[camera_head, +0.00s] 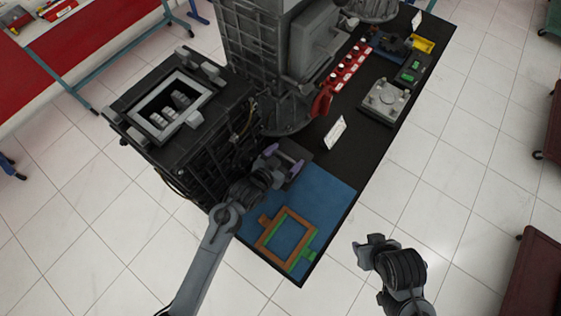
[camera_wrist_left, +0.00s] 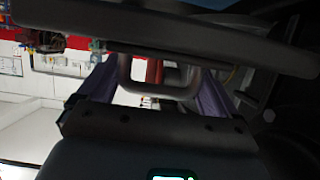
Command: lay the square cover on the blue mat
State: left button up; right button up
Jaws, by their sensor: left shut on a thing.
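My left gripper (camera_head: 288,161), with purple fingers, is shut on the grey handle (camera_wrist_left: 158,92) of a dark cover. In the left wrist view the cover's dark plate (camera_wrist_left: 205,47) spans the top, beyond the fingers. In the head view the dark cover (camera_head: 303,154) is mostly hidden by the gripper, beside the far left edge of the blue mat (camera_head: 328,190). I cannot tell its exact height. My right gripper (camera_head: 366,250) is off to the right of the table over the floor; its fingers are not clear.
An orange and green square frame (camera_head: 264,243) lies on the mat's near part. A black engine block (camera_head: 155,150) with an open square top stands left. A tall grey engine (camera_head: 262,50) stands behind. A white card (camera_head: 335,132) and a grey plate part (camera_head: 385,99) are beyond the mat.

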pick_arm(q)
jog(key=shift+w+a+f, duration=0.4)
jog(key=shift+w+a, duration=0.05)
jog(key=shift+a, duration=0.15)
jog(key=shift+f+b, duration=0.45)
jog(key=shift+f, duration=1.5)
jog(key=shift+f, duration=0.15)
